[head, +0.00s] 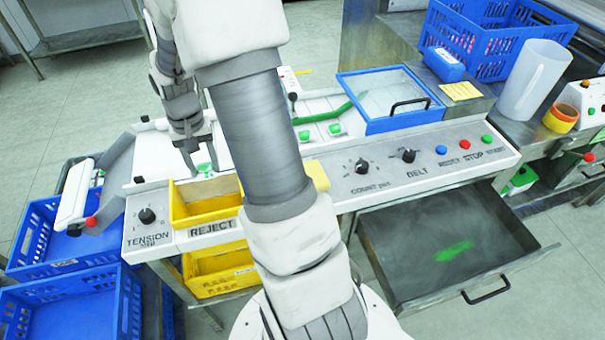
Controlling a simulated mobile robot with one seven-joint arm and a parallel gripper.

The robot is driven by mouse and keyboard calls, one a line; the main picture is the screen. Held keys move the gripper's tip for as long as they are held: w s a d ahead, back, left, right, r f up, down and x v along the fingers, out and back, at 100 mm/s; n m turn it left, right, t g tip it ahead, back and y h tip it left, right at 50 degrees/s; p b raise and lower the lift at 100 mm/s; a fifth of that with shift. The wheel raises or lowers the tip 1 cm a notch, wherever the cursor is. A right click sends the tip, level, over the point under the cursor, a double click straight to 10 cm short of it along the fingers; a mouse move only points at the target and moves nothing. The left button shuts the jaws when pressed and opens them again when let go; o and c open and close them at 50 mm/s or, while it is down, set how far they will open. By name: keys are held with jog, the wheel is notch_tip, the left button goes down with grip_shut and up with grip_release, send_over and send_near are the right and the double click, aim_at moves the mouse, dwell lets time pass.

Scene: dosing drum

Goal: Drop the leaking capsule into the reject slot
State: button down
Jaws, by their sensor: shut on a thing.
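My gripper (197,160) is at the left part of the white machine, pointing down. It is shut on a small green capsule (205,168), which shows at the fingertips. I cannot make out a leak on it at this size. The yellow reject slot (180,205), an open bin with a REJECT label below it, is in the machine's front edge. The gripper and capsule are just behind and above its back rim, not inside it. My arm hides the slot's right part.
More green capsules (335,129) lie on the belt behind my arm. A blue-framed clear lid (385,97) covers the belt's right part. An open grey drawer (410,275) with a green smear juts out at front right. Blue crates (60,310) stand at lower left.

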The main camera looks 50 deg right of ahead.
jog(key=shift+f, duration=0.25)
jog(key=shift+c, duration=1.1)
grip_release()
jog(key=shift+r, duration=0.1)
notch_tip(320, 180, up, 17)
jog(key=p, duration=0.1)
jog(key=shift+r+p, duration=0.15)
jog(key=shift+p, duration=0.15)
